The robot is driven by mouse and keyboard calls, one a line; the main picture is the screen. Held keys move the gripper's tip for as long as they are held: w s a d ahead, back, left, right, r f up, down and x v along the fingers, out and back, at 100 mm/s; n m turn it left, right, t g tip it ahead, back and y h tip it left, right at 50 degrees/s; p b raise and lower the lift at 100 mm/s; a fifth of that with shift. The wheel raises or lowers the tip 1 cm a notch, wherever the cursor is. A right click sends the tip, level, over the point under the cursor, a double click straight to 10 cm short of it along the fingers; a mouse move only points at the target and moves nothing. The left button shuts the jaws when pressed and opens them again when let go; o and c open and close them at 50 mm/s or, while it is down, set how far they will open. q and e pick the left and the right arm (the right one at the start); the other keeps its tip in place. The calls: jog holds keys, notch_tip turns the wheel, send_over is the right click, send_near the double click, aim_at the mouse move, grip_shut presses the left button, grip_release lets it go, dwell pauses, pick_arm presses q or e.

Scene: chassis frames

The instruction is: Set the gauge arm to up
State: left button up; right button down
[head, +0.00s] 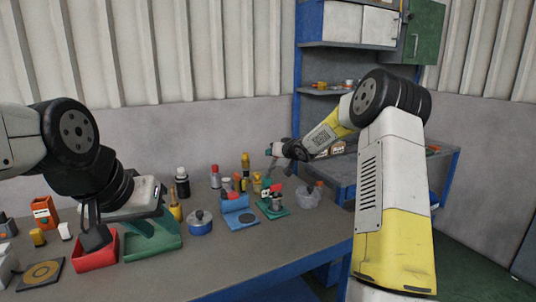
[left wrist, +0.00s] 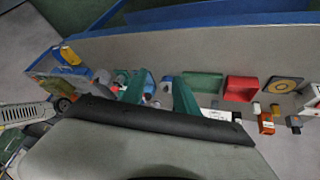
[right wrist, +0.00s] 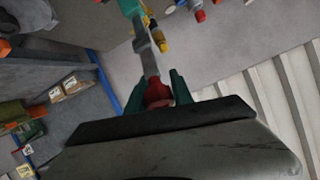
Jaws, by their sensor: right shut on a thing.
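The gauge appears to be the green-based fixture (head: 272,208) on the bench, right of the blue stand. Its slim grey arm (right wrist: 148,58) shows in the right wrist view, running from a teal block to a red knob (right wrist: 158,92). My right gripper (right wrist: 158,88) is shut on the red knob, with one teal finger on each side. In the head view the gripper is above the fixture, and the contact is too small to see clearly. My left gripper (left wrist: 160,92) is empty, its teal fingers apart, above the left part of the bench.
A red tray (head: 96,256) and a green tray (head: 160,250) lie near my left gripper. A blue pot (head: 200,226), a blue stand (head: 240,219) and several bottles crowd the bench around the fixture. The front of the bench (head: 220,268) is clear.

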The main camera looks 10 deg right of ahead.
dwell(0.5)
